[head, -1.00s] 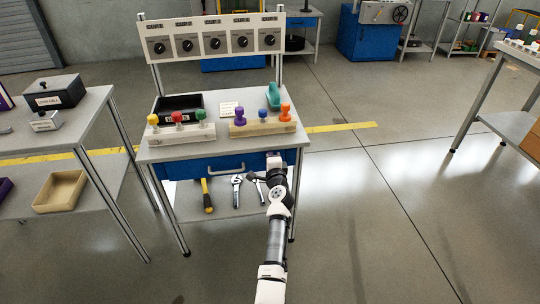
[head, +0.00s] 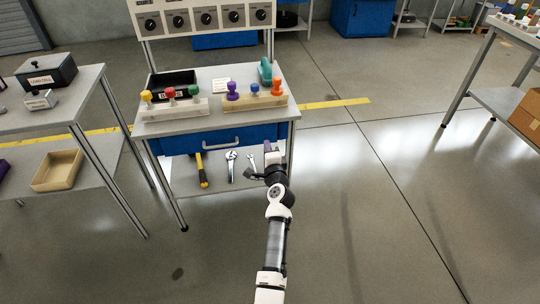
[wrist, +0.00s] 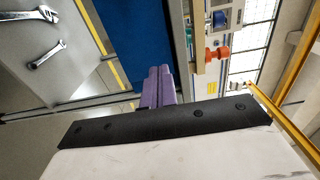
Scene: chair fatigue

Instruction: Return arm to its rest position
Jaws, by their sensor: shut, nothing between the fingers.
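My arm reaches up from the bottom of the head view, and my gripper (head: 268,147) is at the front right of the workbench, by the right end of its blue drawer (head: 215,141). The gripper is empty and appears clear of the bench, though the exact gap cannot be told. In the wrist view its purple fingers (wrist: 157,86) are together, with nothing held. The dark blue drawer front (wrist: 138,40) shows beyond them.
The bench top (head: 212,120) holds two blocks with coloured knobs, a black bin (head: 172,84) and a teal item (head: 265,70). A hammer (head: 202,170) and wrenches (head: 231,166) lie on the lower shelf. A side table (head: 70,95) stands left. Floor at right is open.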

